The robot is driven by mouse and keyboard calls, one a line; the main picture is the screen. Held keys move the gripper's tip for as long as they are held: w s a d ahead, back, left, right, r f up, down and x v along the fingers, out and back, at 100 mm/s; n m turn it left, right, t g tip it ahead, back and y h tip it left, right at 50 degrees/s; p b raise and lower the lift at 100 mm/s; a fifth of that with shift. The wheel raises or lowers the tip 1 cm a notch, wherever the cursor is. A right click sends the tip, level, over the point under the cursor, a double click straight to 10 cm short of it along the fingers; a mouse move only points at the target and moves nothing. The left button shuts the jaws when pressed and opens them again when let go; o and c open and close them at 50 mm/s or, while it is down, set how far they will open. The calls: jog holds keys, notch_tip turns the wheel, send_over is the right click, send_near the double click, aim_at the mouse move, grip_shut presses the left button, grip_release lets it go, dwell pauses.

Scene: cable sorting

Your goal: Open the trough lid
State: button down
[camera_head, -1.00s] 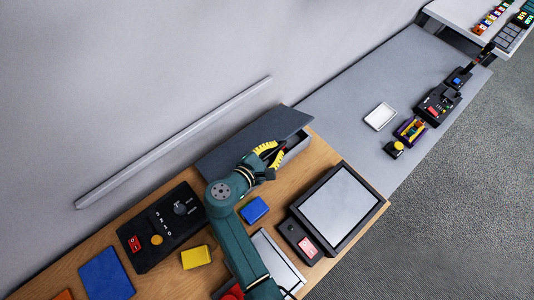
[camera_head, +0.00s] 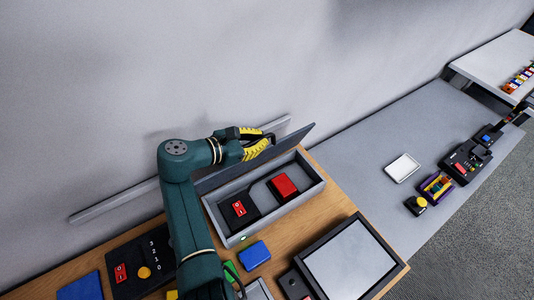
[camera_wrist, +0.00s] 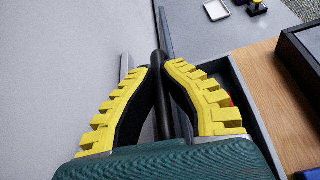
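The trough (camera_head: 282,213) is a long grey box at the back of the wooden table, against the wall. Its dark grey lid (camera_head: 297,137) stands raised, roughly upright, along the back edge, and the inside is exposed. My gripper (camera_head: 271,138) is at the upper part of the lid. In the wrist view, its yellow fingers (camera_wrist: 160,68) close around a dark bar (camera_wrist: 178,112), which looks like the lid's handle. My arm hides the lid's left part.
Inside the trough lie a black block with a red switch (camera_head: 239,208) and a red block (camera_head: 284,186). A blue block (camera_head: 254,254) and a framed panel (camera_head: 350,258) lie in front. A grey rail (camera_head: 100,211) runs along the wall. The grey table (camera_head: 370,145) has free room.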

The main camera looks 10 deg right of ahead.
jog(key=shift+w+f, duration=0.25)
jog(key=shift+f, duration=0.2)
jog(key=shift+a, duration=0.1)
jog(key=c, duration=1.2)
grip_release()
jog(key=shift+o, duration=0.6)
jog(key=shift+r, duration=0.25)
jog(key=v, duration=1.2)
